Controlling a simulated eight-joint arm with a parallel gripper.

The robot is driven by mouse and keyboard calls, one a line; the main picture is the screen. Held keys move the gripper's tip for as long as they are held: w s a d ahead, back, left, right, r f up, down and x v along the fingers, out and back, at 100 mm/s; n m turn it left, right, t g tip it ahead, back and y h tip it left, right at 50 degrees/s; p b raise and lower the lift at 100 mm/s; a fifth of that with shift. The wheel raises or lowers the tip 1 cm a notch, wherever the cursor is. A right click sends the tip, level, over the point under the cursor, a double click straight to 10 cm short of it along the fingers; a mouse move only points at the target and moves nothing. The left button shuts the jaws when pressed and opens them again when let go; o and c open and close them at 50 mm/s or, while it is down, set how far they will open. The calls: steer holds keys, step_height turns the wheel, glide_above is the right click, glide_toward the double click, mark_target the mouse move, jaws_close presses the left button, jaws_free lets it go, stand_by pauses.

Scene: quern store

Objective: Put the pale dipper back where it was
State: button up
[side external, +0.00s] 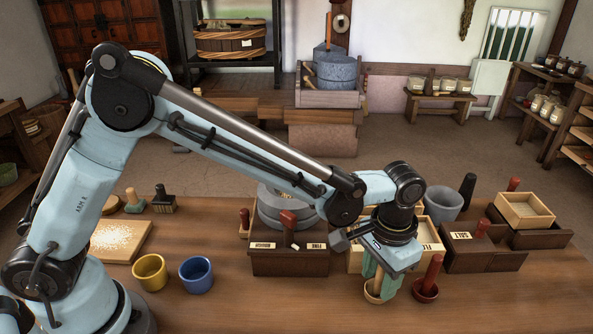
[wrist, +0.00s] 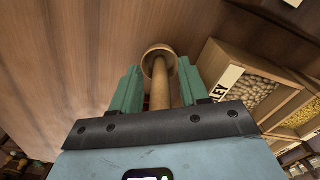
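The pale dipper (side external: 375,291) is upright at the table's front, its cup low at or near the tabletop. Its handle is mostly hidden by my gripper (side external: 383,276) in the side view. In the wrist view the pale dipper (wrist: 160,88) shows its handle between the two green fingers of my gripper (wrist: 160,90). The fingers are spread, with gaps seen beside the handle, so the gripper looks open around it. A red dipper (side external: 430,277) stands upright just to the right, close to the gripper.
A dark two-part box (side external: 290,262) with labels and a red handle is left of the gripper. A pale box (wrist: 245,85) with grains lies behind it. A dark salt box (side external: 480,258) is at right. Yellow (side external: 149,271) and blue (side external: 196,274) cups stand left. The front table is clear.

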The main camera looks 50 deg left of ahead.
step_height(320, 180, up, 12)
steer(key=shift+f, duration=0.15)
steer(key=shift+r, duration=0.25)
steer(key=shift+a+r, duration=0.2)
steer(key=shift+a, duration=0.15)
steer(key=s+a+n+t, duration=0.1)
steer(key=s+a+t, duration=0.2)
steer(key=a, duration=0.8)
steer(key=s+a+f+n+t, duration=0.1)
steer(key=s+a+n+t, duration=0.1)
steer(key=s+a+t, duration=0.2)
steer(key=s+a, duration=0.3)
steer(key=a, duration=0.5)
steer(key=shift+s+a+f+n, duration=0.15)
steer(key=shift+s+f+n, duration=0.05)
steer(key=shift+s+n, duration=0.1)
